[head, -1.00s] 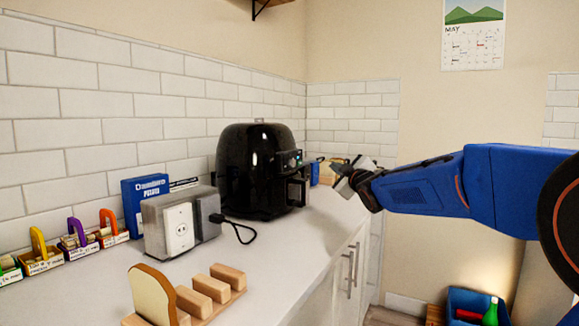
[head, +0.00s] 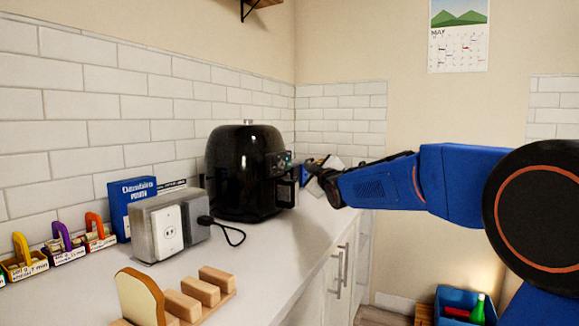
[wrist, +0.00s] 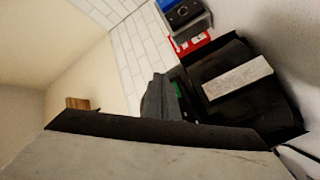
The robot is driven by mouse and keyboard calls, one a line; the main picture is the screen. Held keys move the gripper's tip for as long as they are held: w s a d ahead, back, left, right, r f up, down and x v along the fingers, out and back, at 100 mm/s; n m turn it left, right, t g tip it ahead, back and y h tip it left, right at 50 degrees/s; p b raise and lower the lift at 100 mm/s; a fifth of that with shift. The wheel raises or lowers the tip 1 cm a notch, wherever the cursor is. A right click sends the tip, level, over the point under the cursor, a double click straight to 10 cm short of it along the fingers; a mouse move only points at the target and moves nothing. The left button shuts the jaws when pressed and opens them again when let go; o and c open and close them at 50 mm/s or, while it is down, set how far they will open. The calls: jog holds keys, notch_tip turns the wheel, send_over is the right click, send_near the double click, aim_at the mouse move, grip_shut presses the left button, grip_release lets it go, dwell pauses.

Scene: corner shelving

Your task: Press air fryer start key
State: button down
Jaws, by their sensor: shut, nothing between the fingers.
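The black air fryer (head: 235,175) stands upright on the counter near the corner in the head view. Its control panel (head: 278,162), with a small greenish display, faces right above the drawer handle (head: 286,190). The start key is too small to make out. My gripper (head: 314,170) is shut and empty, just right of the panel at about its height, with a narrow gap showing in the picture. In the wrist view, a dark shape with a green patch (wrist: 175,90) may be the fryer's panel; I cannot be sure.
A grey toaster (head: 168,225) with a dark plug and cable stands left of the fryer, with a blue box (head: 130,205) behind it. A wooden rack with a bread slice (head: 138,298) is in front. The white counter (head: 285,235) before the fryer is clear.

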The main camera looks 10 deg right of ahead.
aim_at(291, 162)
jog(key=shift+w+a, duration=0.45)
jog(key=shift+a, duration=0.25)
jog(key=shift+w+a, duration=0.45)
jog(key=shift+a, duration=0.2)
jog(key=shift+w+a, duration=0.1)
jog(key=shift+a, duration=0.05)
dwell(1.1)
jog(key=shift+w+a, duration=0.15)
jog(key=shift+a, duration=0.05)
jog(key=shift+w+a, duration=0.2)
jog(key=shift+a, duration=0.1)
dwell(0.7)
dwell(0.4)
jog(key=shift+s+d, duration=0.45)
jog(key=shift+d, duration=0.2)
jog(key=shift+d, duration=0.1)
jog(key=s+d, duration=0.1)
jog(key=d, duration=0.1)
jog(key=s+d, duration=0.1)
jog(key=s, duration=0.1)
jog(key=shift+d, duration=0.4)
